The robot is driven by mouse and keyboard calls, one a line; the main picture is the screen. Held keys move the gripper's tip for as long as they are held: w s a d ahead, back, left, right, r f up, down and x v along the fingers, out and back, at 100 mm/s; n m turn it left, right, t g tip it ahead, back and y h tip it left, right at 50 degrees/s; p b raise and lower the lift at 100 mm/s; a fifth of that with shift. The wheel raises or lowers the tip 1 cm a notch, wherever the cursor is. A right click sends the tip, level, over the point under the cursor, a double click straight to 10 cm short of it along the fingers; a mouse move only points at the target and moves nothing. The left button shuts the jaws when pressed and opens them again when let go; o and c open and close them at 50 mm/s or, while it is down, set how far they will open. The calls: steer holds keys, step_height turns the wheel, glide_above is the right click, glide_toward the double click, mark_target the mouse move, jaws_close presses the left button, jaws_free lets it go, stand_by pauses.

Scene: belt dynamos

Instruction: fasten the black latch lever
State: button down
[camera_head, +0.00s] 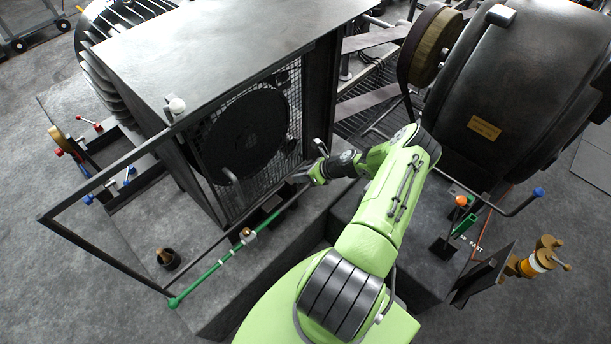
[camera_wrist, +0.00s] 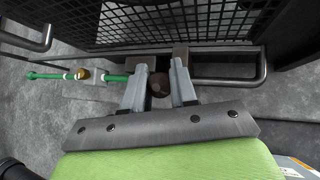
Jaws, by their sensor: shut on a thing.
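The black latch lever shows in the wrist view as a dark round knob (camera_wrist: 160,86) between the two grey fingers, below the mesh panel. My gripper (camera_wrist: 158,74) is shut on it, one finger on each side. How the lever joins the dark bracket behind is partly hidden by the fingers. In the head view my gripper (camera_head: 308,178) is at the lower right corner of the mesh front of the dark cabinet (camera_head: 230,50). The lever itself is too small and covered to make out there.
A black rectangular frame (camera_head: 95,180) sticks out left of the cabinet. A green rod (camera_head: 215,265) lies along the plinth near a small dark cup (camera_head: 168,258). A black bar handle (camera_wrist: 235,82) is right of the fingers. A large dark drum (camera_head: 525,85) stands right.

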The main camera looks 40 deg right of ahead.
steer(key=shift+w+r, duration=0.25)
steer(key=shift+w, duration=0.15)
steer(key=c, duration=1)
jaws_free()
steer(key=shift+f, duration=0.1)
steer(key=shift+o, duration=0.2)
steer(key=shift+s, duration=0.1)
steer(key=p+v, duration=0.3)
steer(key=v, duration=1.2)
steer(key=shift+s, duration=0.35)
